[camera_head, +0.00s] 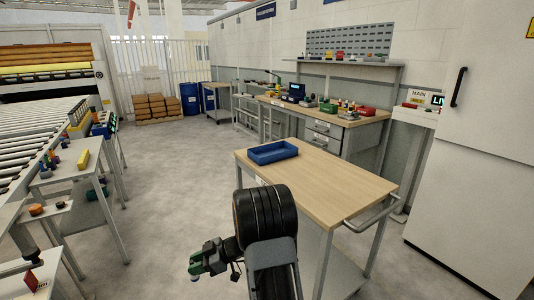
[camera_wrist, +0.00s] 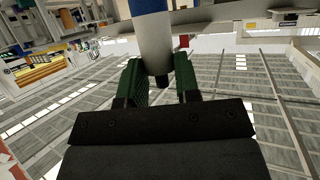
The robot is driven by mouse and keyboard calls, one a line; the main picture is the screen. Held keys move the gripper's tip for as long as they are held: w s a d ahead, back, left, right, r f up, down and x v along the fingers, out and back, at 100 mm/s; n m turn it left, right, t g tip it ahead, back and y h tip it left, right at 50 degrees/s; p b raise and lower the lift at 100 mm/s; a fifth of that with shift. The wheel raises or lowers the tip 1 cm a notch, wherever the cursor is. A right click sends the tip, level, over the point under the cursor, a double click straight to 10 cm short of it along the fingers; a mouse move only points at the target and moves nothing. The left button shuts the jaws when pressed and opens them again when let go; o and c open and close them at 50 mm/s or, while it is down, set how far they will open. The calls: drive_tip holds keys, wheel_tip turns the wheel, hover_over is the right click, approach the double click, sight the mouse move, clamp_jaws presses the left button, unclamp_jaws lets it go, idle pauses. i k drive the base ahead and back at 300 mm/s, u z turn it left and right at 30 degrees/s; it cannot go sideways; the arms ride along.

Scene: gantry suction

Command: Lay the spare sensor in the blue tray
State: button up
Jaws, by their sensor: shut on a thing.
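The blue tray (camera_head: 274,158) sits near the far left corner of a wood-topped cart (camera_head: 335,180) and looks empty. My gripper (camera_head: 194,266) is low and left of the cart, apart from the tray, with its fingers toward the left. In the wrist view, the green fingers of my gripper (camera_wrist: 160,80) are shut on a pale grey cylinder with a blue band, which I take to be the spare sensor (camera_wrist: 154,40). The sensor cannot be made out clearly in the head view.
My arm stands in front of the cart's near left side. A side table (camera_head: 60,175) with a yellow block (camera_head: 83,160) and small parts is at left, beside a roller conveyor (camera_head: 35,125). A workbench (camera_head: 350,122) is behind the cart. The floor between is clear.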

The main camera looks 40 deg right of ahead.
sight(263, 161)
drive_tip(key=u, duration=0.05)
drive_tip(key=i, duration=3.2)
drive_tip(key=z, duration=1.65)
